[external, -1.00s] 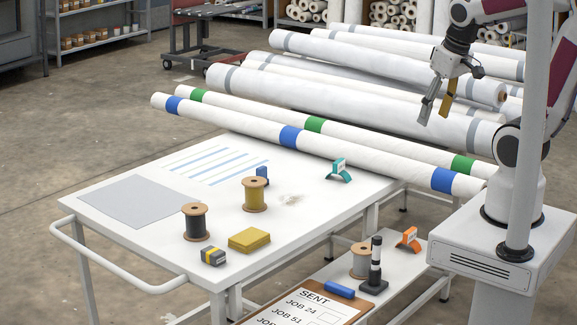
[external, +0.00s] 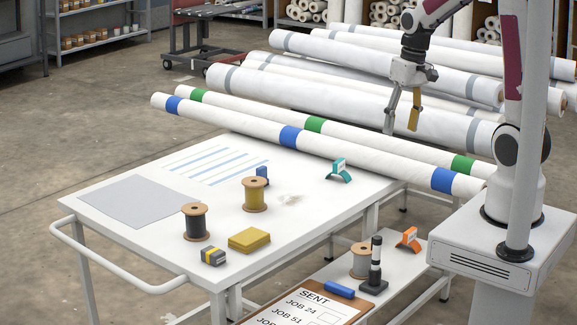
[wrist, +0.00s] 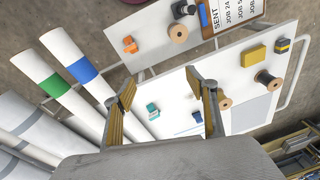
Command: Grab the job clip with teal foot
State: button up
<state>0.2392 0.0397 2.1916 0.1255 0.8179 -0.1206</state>
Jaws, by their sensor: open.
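The job clip with teal foot (external: 339,170) stands on the white table near its far right edge, close to the rolls with blue and green bands. It has a white label face with a teal edge and an arched teal foot. In the wrist view the clip (wrist: 152,110) shows between my fingers, farther down on the table. My gripper (external: 402,130) is open and empty, above the rolls and to the upper right of the clip in the external view. Its fingers (wrist: 160,97) are spread wide in the wrist view.
A clip with orange foot (external: 408,238) stands on the lower side shelf by a spool and a dark post. A blue clip (external: 262,174), a yellow spool (external: 255,195) and a dark spool (external: 195,222) stand on the table. Long rolls (external: 360,150) border the table's far side.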

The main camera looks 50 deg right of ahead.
aim_at(339, 160)
jog(key=shift+n+t+y, duration=0.4)
jog(key=shift+n, duration=0.2)
jog(key=w+d+f, duration=0.3)
jog(key=w+f, duration=0.2)
jog(key=w, duration=0.1)
jog(key=w+d+f, duration=0.3)
jog(key=w+f, duration=0.3)
jog(key=w+d+f, duration=0.4)
jog(key=w+f, duration=0.1)
jog(key=f, duration=0.1)
jog(key=shift+w, duration=0.4)
jog(key=w, duration=0.1)
jog(key=w+d+f, duration=0.1)
jog(key=shift+w+d+n+t, duration=0.1)
jog(key=shift+w+n+t, duration=0.2)
jog(key=shift+n+t+h, duration=0.3)
jog(key=shift+n+t, duration=0.3)
jog(key=w, duration=0.1)
jog(key=w+d+r, duration=0.1)
jog(key=w+r, duration=0.1)
jog(key=w, duration=0.1)
jog(key=shift+w+d, duration=0.1)
jog(key=shift+d, duration=0.2)
jog(key=shift+w+d+r+n+t, duration=0.1)
jog(key=shift+w+d+n+t, duration=0.25)
jog(key=shift+n, duration=0.25)
jog(key=shift+a, duration=0.1)
jog(key=shift+x, duration=1.3)
